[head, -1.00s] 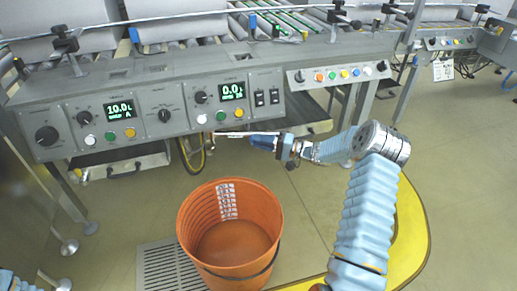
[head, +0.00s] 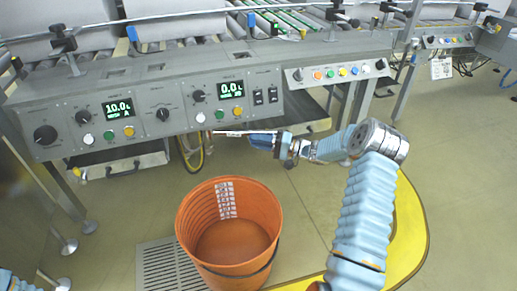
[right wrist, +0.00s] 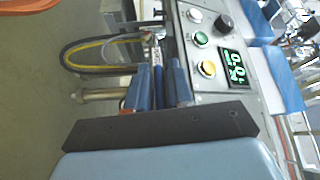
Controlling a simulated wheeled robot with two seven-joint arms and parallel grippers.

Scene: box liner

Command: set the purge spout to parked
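The purge spout is hard to single out. A thin pale bar (head: 235,133) runs level below the 0.0 L control panel, above and behind the orange bucket (head: 258,215). My right gripper (head: 262,140) is at the bar's right end, its fingers pointing left. In the right wrist view the blue fingers (right wrist: 162,85) are close together, with a narrow pale part (right wrist: 157,52) at their tips. I cannot tell whether they grip it. A brass-coloured pipe stub (right wrist: 100,96) and looped hoses (right wrist: 85,50) lie beside the fingers. My left gripper is out of view.
The panel (head: 226,113) with knobs, buttons and switches is close above my right gripper. The bucket stands partly on a floor grate (head: 165,268). A tray with a handle (head: 125,165) hangs at the left. Open floor lies to the right.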

